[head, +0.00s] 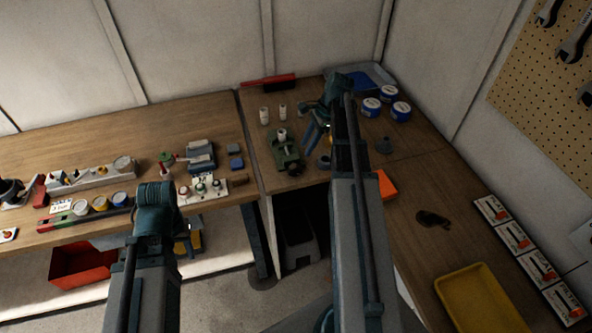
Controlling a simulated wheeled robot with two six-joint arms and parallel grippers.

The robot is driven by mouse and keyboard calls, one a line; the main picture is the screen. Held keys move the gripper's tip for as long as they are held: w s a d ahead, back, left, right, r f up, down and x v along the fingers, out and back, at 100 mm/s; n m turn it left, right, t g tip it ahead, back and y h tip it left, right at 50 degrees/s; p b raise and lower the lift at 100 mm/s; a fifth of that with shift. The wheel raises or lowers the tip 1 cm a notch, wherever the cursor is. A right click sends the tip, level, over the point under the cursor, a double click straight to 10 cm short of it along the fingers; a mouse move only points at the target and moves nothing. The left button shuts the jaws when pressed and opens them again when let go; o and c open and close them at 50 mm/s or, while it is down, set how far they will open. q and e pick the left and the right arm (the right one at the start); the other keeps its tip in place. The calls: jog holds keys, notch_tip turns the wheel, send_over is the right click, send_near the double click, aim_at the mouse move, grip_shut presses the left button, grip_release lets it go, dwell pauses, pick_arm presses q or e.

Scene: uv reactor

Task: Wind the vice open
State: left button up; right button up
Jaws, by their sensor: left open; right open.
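The vice looks to be the dark green metal block (287,158) on the wooden bench, left of the bench corner. A small white-topped piece (281,134) stands at its far end; I cannot tell whether the jaws hold it. Its handle is too small to make out clearly. My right gripper (316,134) is open, just right of the vice, with its blue fingers pointing down toward the bench. It looks empty and apart from the vice. My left gripper (155,194) is open near the left bench's front edge, far left of the vice; its fingertips are largely hidden.
Blue-and-white tins (400,111) and a blue tray (368,80) stand in the back corner. Two small white containers (264,115) stand behind the vice. A white control block (203,188) lies left of it. A yellow tray (482,300) and an orange piece (386,184) lie right.

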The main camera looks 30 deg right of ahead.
aim_at(297, 165)
jog(key=b+x, duration=0.9)
jog(key=x, duration=0.1)
jog(key=shift+a+f, duration=0.1)
jog(key=shift+f, duration=0.25)
grip_shut()
